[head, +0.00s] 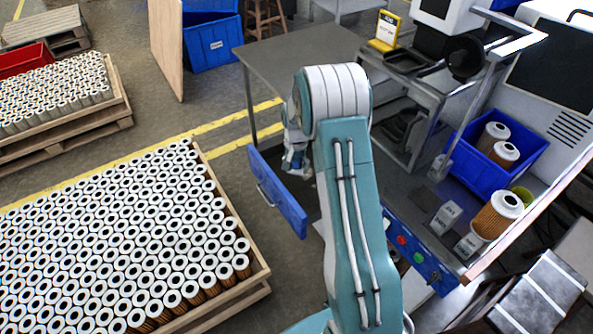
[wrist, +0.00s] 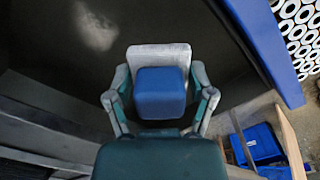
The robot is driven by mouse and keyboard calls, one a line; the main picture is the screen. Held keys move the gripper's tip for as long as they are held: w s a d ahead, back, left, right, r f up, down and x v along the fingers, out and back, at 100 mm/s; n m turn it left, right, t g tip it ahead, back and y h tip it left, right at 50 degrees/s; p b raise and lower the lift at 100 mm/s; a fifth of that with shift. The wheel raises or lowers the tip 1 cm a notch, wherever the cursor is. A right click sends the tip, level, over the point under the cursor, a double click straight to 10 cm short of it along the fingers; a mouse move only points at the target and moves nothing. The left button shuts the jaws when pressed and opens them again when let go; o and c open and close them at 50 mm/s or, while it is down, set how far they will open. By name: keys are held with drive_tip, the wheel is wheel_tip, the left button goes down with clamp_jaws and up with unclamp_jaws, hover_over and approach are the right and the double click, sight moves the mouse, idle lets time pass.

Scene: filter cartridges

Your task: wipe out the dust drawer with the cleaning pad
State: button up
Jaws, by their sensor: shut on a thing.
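In the wrist view my gripper (wrist: 160,82) is shut on the cleaning pad (wrist: 160,56), a blue block with a pale grey pad behind it. A finger grips each side of the block. The pad is over the dark interior of the dust drawer (wrist: 215,65); I cannot tell whether it touches the floor. A pale, dusty-looking patch (wrist: 96,27) lies on the drawer floor, up and left of the pad. In the head view the open drawer's blue front (head: 277,190) shows left of my arm. My gripper (head: 296,160) is partly visible behind that front; the pad is hidden.
A pallet of filter cartridges (head: 110,235) stands left of the drawer. A grey table (head: 300,55) is behind my arm. A blue bin (head: 533,152) with cartridges, and a blue control panel (head: 418,252), are on the right. Open floor lies between pallet and table.

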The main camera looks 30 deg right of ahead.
drive_tip(key=shift+a+r, duration=0.35)
drive_tip(key=shift+r, duration=0.2)
drive_tip(key=shift+a+r, duration=0.35)
drive_tip(key=shift+r, duration=0.2)
drive_tip(key=shift+d, duration=0.5)
